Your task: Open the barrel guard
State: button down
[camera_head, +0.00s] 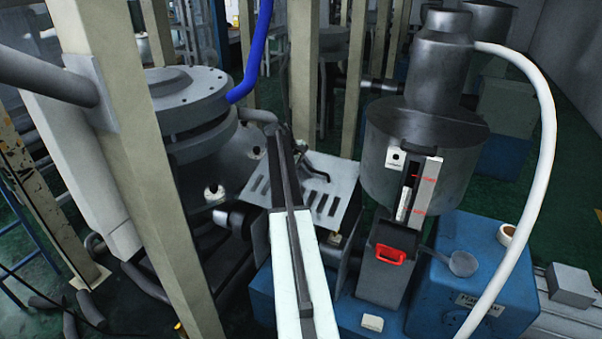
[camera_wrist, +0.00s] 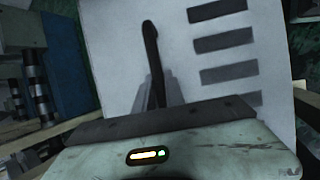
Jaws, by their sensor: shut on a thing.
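The barrel guard is a pale grey plate with dark slots (camera_head: 336,204), in the middle of the head view, set at a slant. It fills much of the wrist view (camera_wrist: 112,62). A dark, curved handle (camera_wrist: 151,40) stands out from the plate. My gripper (camera_wrist: 156,90) is at this handle, with grey fingers on either side, shut on it. How far the guard is open cannot be told.
A beige post (camera_head: 150,170) and a flanged grey vessel (camera_head: 190,105) stand left of my arm. Little free room shows around the guard.

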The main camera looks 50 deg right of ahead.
jog(key=shift+s+d+r, duration=0.1)
dwell(0.3)
jog(key=c, duration=1.4)
grip_release()
jog(key=p+v, duration=0.6)
jog(key=v, duration=0.2)
jog(key=shift+p, duration=0.3)
